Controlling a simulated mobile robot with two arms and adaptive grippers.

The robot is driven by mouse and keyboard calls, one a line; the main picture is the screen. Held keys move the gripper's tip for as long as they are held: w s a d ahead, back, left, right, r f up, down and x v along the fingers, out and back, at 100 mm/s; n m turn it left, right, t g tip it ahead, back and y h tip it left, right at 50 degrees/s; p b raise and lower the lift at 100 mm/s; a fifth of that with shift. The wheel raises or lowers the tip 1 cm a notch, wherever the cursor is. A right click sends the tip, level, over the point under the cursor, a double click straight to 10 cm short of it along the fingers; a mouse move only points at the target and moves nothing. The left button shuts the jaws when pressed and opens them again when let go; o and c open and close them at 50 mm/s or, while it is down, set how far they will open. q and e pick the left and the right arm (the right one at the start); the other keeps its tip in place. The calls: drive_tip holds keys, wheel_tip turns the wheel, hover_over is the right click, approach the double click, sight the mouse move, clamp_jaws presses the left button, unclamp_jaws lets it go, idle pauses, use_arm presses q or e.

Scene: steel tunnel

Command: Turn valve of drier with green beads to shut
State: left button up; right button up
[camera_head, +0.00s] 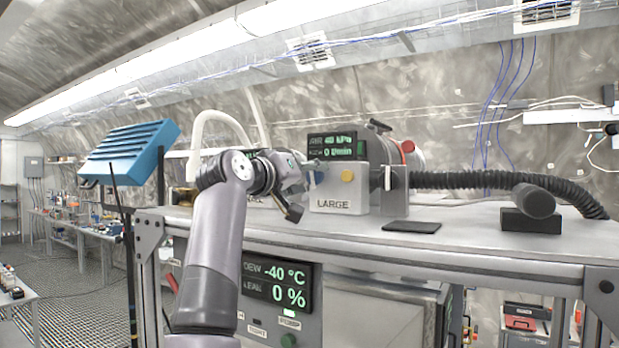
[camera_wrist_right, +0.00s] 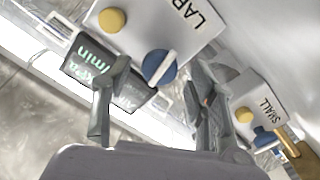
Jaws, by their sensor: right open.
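No drier with green beads can be made out in either view. A box marked LARGE (camera_head: 325,203) stands on the bench, with a yellow knob (camera_head: 347,176) on its front. In the right wrist view, its blue round valve knob (camera_wrist_right: 153,70) carries a white bar lying at a slant. My right gripper (camera_head: 300,189) is open and empty at the left side of this box. In the wrist view the blue knob appears between its fingertips; I cannot tell how far off it is. A box marked SMALL (camera_wrist_right: 257,98), with another blue knob (camera_wrist_right: 264,138), lies to the right there. My left gripper is out of view.
A display (camera_head: 336,146) reads AIR 40 kPa; a lower one (camera_head: 279,287) shows DEW -40 °C and 0 %. A black corrugated hose (camera_head: 470,180) runs right across the bench. A flat black pad (camera_head: 411,226) and a dark cylinder (camera_head: 534,201) on a block lie right.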

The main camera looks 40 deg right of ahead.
drive_tip(key=v, duration=1.1)
drive_tip(key=shift+f, duration=0.1)
